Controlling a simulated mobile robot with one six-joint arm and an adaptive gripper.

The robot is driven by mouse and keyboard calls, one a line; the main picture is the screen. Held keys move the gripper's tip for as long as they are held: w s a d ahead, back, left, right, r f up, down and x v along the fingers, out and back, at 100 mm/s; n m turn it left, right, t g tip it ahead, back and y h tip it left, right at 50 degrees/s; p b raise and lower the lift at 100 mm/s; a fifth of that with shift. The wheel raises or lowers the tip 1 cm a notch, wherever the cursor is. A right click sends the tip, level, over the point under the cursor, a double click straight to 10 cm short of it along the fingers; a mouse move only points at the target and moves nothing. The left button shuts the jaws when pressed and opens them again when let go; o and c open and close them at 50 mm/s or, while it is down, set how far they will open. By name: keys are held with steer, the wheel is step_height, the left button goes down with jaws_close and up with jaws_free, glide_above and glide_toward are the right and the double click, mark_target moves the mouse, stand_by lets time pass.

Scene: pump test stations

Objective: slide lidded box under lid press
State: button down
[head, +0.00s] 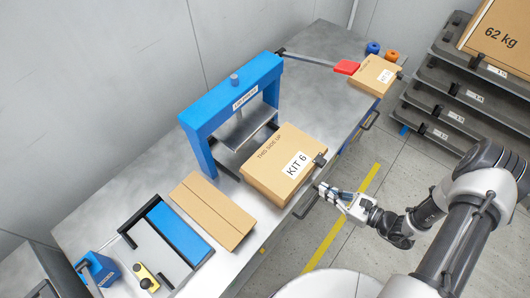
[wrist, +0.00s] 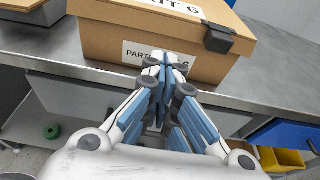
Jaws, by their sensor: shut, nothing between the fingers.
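The lidded box (head: 285,166) is brown cardboard, marked "KIT 6" and "THIS SIDE UP". It sits on the metal table in front of the lid press. It also fills the upper part of the wrist view (wrist: 110,40). The lid press (head: 232,95) is a blue frame with a grey plate (head: 249,124) hanging under its beam. The box is outside the frame, on the near side. My gripper (head: 322,188) is shut and empty, close to the box's near side. In the wrist view its fingertips (wrist: 163,62) are in front of the box's label; I cannot tell whether they touch.
A flat brown cardboard piece (head: 212,210) lies left of the box. A blue and grey fixture (head: 165,240) stands further left. Another small carton (head: 375,75) and a red-ended lever (head: 346,67) are at the far right. Drawer handles stick out along the table's front.

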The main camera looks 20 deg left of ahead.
steer(key=shift+a+r+b+x, duration=0.15)
steer(key=shift+r+b+x, duration=0.65)
steer(key=shift+x, duration=3.25)
steer(key=shift+a+r+b+x, duration=0.15)
steer(key=shift+r+b+x, duration=0.65)
steer(key=shift+x, duration=3.25)
steer(key=shift+a+r+b+x, duration=0.2)
steer(key=shift+b+x, duration=1.1)
steer(key=shift+x, duration=2.75)
steer(key=shift+d+f+p+v, duration=0.15)
steer(key=shift+f+v, duration=0.3)
steer(key=shift+v, duration=1.5)
steer(key=shift+d+f+p+v, duration=0.1)
steer(key=shift+f+v, duration=0.35)
steer(key=shift+v, duration=1.55)
steer(key=shift+d+f+p+v, duration=0.15)
steer(key=shift+f+v, duration=0.3)
steer(key=shift+v, duration=1.5)
